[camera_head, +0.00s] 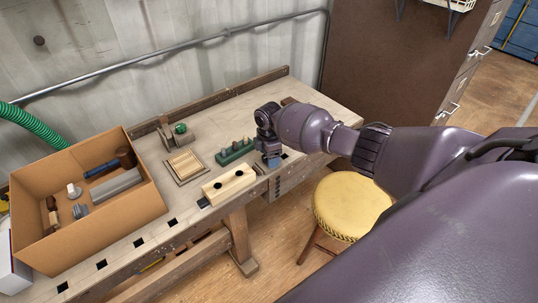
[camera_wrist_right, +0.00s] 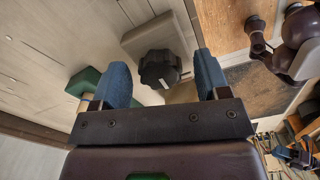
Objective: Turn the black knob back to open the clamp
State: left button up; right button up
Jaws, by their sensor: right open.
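The black knob (camera_wrist_right: 159,69) is lobed and shows in the right wrist view, next to a flat grey block (camera_wrist_right: 155,34), seemingly part of the clamp. My right gripper (camera_wrist_right: 161,78) is open, with one blue finger on either side of the knob; a gap shows on both sides. Whether the fingertips reach down to the knob's level is hard to tell. In the head view my right gripper (camera_head: 272,161) points down at the bench's front right, and the gripper and wrist hide the knob.
On the workbench (camera_head: 190,207), a green holder with pegs (camera_head: 235,154) stands close left of my gripper. A pale wooden block with dark holes (camera_head: 238,182) lies at the front edge. A cardboard box of tools (camera_head: 130,205) stands left. A yellow stool (camera_head: 350,203) stands in front.

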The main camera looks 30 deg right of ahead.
notch_tip(320, 180, up, 11)
jog(key=p, duration=0.1)
dwell(0.4)
jog(key=shift+f, duration=0.15)
dwell(0.4)
